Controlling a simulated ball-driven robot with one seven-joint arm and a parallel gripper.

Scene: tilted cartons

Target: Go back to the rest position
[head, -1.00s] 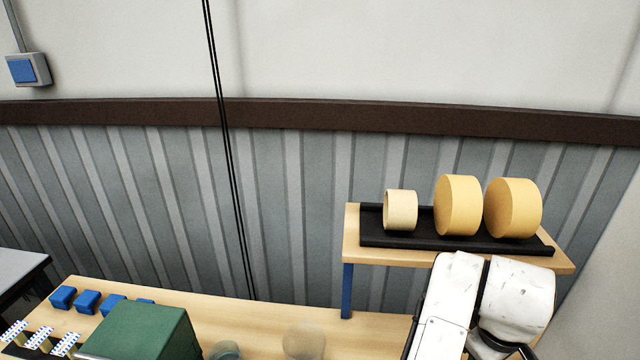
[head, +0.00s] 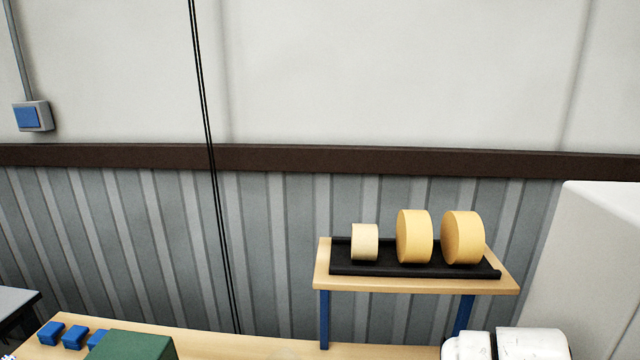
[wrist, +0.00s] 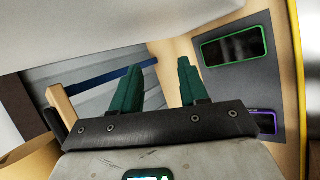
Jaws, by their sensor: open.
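My gripper (wrist: 162,85) shows in the wrist view with its two dark green fingers standing apart and nothing between them. It is open and empty. In the head view my white arm shows only at the bottom right edge, and the gripper itself is out of that view.
A wooden shelf (head: 420,286) on blue legs carries a black tray (head: 400,271) with a small pale roll (head: 364,243) and two larger yellow rolls (head: 414,238). A green box (head: 132,347) and blue blocks (head: 73,337) are on the wooden table (head: 240,350). A pale block-like thing (head: 595,270) stands at right.

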